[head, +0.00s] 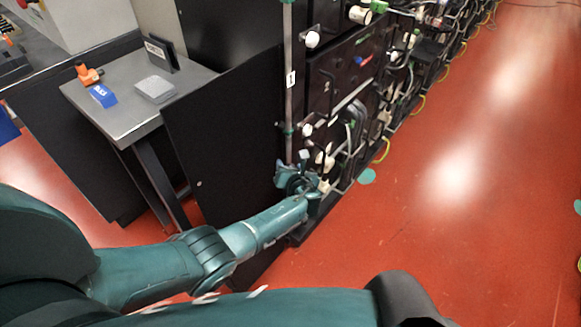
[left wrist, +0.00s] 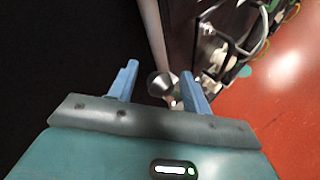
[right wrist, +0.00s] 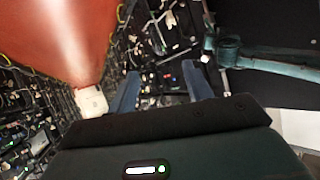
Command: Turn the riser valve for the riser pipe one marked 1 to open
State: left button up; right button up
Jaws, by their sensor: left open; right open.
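The riser pipe (head: 290,50) runs upright along the left edge of the battery rack and carries a white label marked 1 (head: 291,79). In the left wrist view the pipe (left wrist: 153,30) comes down toward a round grey knob-like part (left wrist: 161,84), which looks like the riser valve. My left gripper (head: 297,182) is at the pipe's lower end. Its open fingers (left wrist: 158,88) stand either side of the round part; contact cannot be told. The valve's handle position is unclear. My right gripper (right wrist: 160,88) is open and empty, with the racks beyond it.
The battery rack (head: 340,75) with cables and connectors stretches away to the right. A dark panel (head: 225,140) stands left of the pipe. A grey table (head: 125,110) holds an orange item (head: 88,74) and a blue box (head: 102,96). Red floor (head: 450,220) is clear at right.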

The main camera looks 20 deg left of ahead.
pick_arm(q)
jog(key=shift+s+d+r+p, duration=0.15)
jog(key=shift+s+d+p, duration=0.05)
jog(key=shift+s+p, duration=0.15)
jog(key=p+v, duration=0.4)
jog(key=v, duration=0.8)
jog(key=shift+s+p, duration=0.15)
jog(key=shift+p, duration=0.2)
pick_arm(e)
jog(key=shift+s+d+r+n+g+h, duration=0.15)
jog(key=shift+d+r, duration=0.1)
jog(key=shift+r, duration=0.4)
jog(key=shift+d+r+n+g+h, duration=0.15)
jog(key=shift+d+r, duration=0.1)
jog(key=shift+r, duration=0.35)
pick_arm(q)
jog(key=shift+d, duration=0.1)
